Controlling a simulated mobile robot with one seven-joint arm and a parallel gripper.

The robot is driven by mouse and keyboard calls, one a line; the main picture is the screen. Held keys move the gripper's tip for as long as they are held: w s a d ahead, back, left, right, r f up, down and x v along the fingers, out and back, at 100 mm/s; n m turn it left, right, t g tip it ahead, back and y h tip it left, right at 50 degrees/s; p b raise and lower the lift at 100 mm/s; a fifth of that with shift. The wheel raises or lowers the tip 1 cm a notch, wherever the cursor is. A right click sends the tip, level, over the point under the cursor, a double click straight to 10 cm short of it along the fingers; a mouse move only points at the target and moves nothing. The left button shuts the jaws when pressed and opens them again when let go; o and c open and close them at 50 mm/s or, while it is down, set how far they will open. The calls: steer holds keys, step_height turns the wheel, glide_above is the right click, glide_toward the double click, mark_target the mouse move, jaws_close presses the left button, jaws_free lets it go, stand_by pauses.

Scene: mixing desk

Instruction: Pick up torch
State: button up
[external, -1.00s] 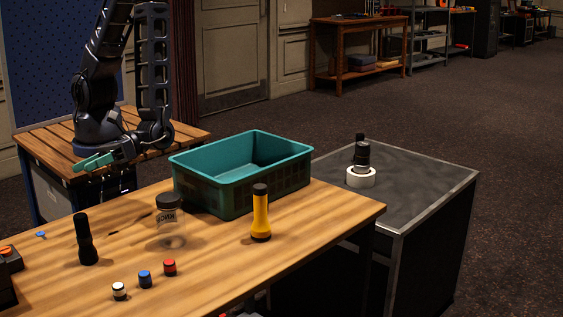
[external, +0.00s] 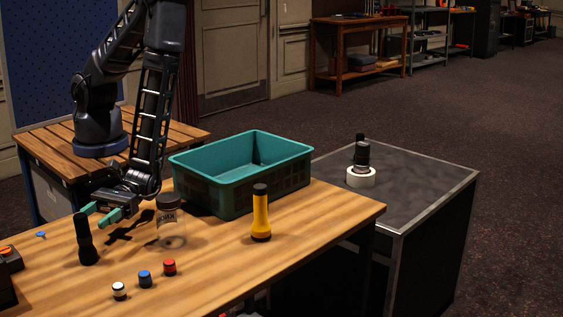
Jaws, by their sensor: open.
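A black torch (external: 86,242) stands upright on the wooden desk at the left. A second torch, yellow with a black head (external: 261,214), stands upright near the right front of the desk. My gripper (external: 98,214) has teal fingers, is open and empty, and hangs just behind and beside the top of the black torch. The fingertips appear close to the torch head. I cannot tell whether they touch it.
A clear jar with a black lid (external: 170,222) stands just right of my gripper. A teal crate (external: 240,178) is behind it. White, blue and red small pots (external: 144,279) stand in front. A black object with a white ring (external: 361,176) sits on the grey cabinet.

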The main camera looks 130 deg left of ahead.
mark_target(77, 228)
steer(key=shift+r+x, duration=0.2)
steer(key=shift+x, duration=3.2)
steer(key=c, duration=1.2)
